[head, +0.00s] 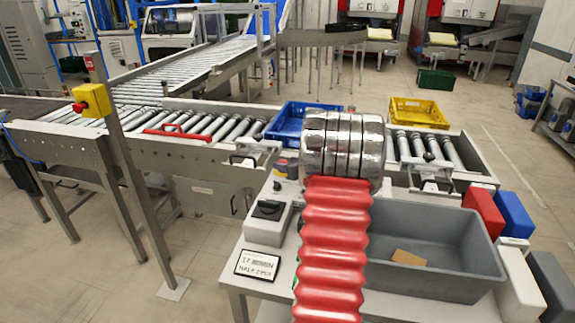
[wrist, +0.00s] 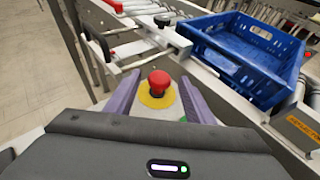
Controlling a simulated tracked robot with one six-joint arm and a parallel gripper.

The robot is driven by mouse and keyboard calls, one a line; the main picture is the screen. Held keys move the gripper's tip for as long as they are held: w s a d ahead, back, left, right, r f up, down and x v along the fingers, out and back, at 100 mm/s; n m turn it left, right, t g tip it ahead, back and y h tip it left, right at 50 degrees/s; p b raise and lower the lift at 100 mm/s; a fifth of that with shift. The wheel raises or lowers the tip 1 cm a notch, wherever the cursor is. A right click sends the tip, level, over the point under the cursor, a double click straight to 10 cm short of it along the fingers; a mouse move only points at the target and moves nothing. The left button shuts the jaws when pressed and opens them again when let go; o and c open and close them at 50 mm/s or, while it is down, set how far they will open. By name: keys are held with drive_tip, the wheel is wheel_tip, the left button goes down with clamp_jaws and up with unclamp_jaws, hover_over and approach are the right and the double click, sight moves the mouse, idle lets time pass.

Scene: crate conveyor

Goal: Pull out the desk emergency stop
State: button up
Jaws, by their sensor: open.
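The desk emergency stop is a red mushroom button (wrist: 158,83) on a yellow round base, near the middle of the wrist view. My gripper (wrist: 160,80) is open, with one purple finger on each side of the button. Gaps show between the fingers and the red head, and I cannot tell how far down the fingers reach beside it. In the head view my silver and red arm covers much of the desk (head: 240,283), and the desk stop cannot be made out clearly there.
A second emergency stop, a yellow box (head: 95,99) with a red button, is on a post at the left. A blue crate (wrist: 250,52) stands on the rollers beyond the desk. A grey bin (head: 450,240), a control box (head: 267,222) and a label card (head: 257,265) are on the desk.

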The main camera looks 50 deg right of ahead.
drive_tip(key=v, duration=1.3)
drive_tip(key=shift+s+a, duration=0.1)
drive_tip(key=shift+s, duration=0.3)
idle(0.5)
drive_tip(key=w+a+n+y, duration=0.1)
drive_tip(key=a, duration=0.1)
drive_tip(key=w+a+r+n, duration=0.1)
drive_tip(key=w+a+n, duration=0.1)
drive_tip(key=a, duration=0.1)
drive_tip(key=w+a+r+n+y, duration=0.1)
drive_tip(key=w+a, duration=0.1)
drive_tip(key=a, duration=0.1)
drive_tip(key=shift+a+n+y, duration=0.2)
drive_tip(key=shift+n+y, duration=0.1)
drive_tip(key=w+a+r+n+g+y, duration=0.15)
drive_tip(key=a+n, duration=0.45)
drive_tip(key=a, duration=0.6)
drive_tip(key=w+a+r+n+g+y, duration=0.1)
drive_tip(key=w+a+n+y, duration=0.15)
drive_tip(key=a+n, duration=0.65)
drive_tip(key=s+a+n+g, duration=0.2)
drive_tip(key=s+a+n, duration=0.6)
drive_tip(key=a+n, duration=0.2)
drive_tip(key=s+a+n+g+h, duration=0.1)
drive_tip(key=s+a+n+g, duration=0.1)
drive_tip(key=s+a+n, duration=0.6)
drive_tip(key=a+n, duration=0.2)
drive_tip(key=a, duration=0.3)
drive_tip(key=shift+s+a+f+n+h, duration=0.3)
drive_tip(key=shift+s+a+f+n, duration=0.1)
